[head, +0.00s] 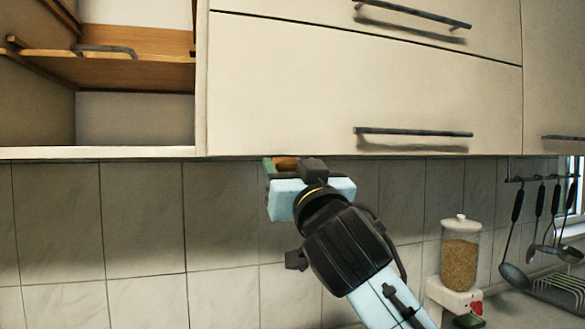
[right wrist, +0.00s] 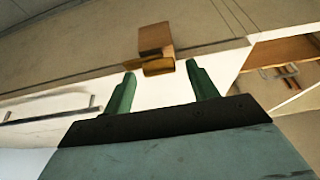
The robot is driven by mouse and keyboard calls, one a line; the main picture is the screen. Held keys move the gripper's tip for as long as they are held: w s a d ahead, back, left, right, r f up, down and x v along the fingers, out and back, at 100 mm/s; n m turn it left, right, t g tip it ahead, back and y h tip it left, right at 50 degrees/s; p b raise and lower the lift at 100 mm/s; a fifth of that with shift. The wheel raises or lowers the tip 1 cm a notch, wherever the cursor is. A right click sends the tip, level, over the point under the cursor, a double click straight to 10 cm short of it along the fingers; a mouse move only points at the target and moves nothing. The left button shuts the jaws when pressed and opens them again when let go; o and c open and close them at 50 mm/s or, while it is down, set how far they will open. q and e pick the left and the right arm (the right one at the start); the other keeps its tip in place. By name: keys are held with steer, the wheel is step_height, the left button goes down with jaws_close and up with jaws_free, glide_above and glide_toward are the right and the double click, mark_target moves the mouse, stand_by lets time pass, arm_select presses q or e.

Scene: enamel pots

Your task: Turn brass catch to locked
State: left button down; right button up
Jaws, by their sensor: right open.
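The brass catch (right wrist: 158,66) shows in the right wrist view as a small golden-brown block at the lower edge of the cabinet. It lies just beyond and between the fingertips of my right gripper (right wrist: 160,78). In the head view, a brownish piece of the catch (head: 286,163) shows under the cabinet's bottom edge, partly hidden by my right gripper (head: 280,166). The green fingers are spread apart, with a gap on both sides of the catch. Whether the catch sits at locked cannot be told. My left gripper is not in view.
The cream cabinet (head: 300,90) with dark bar handles hangs above my right gripper. An open wooden compartment (head: 150,72) is at upper left. A grain dispenser (head: 459,255) and hanging utensils (head: 516,205) are at right. The tiled wall (head: 140,220) at lower left is clear.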

steer(key=c, duration=1)
steer(key=n+y+p, duration=0.1)
steer(key=n+p, duration=0.1)
steer(key=n, duration=0.1)
steer(key=shift+r+n+g+y+p, duration=0.1)
steer(key=shift+n+g+y+p, duration=0.2)
steer(key=shift+g+y+p, duration=0.1)
steer(key=n+g+y+p, duration=0.1)
steer(key=n+p, duration=0.3)
steer(key=n+g+y+p, duration=0.1)
steer(key=n+g+p, duration=0.1)
steer(key=n+p, duration=0.3)
steer(key=n+g+y+p, duration=0.1)
steer(key=n+g+p, duration=0.1)
steer(key=n+p, duration=0.3)
steer(key=shift+w+d+r+y, duration=0.1)
steer(key=shift+d+r+y, duration=0.1)
steer(key=shift+y, duration=0.1)
steer(key=shift+n+g+p, duration=0.35)
steer(key=shift+n+g, duration=0.05)
steer(key=shift+n, duration=0.5)
steer(key=shift+f+n+g+h, duration=0.15)
steer(key=shift+n+g+h, duration=0.3)
steer(key=shift+n, duration=1.05)
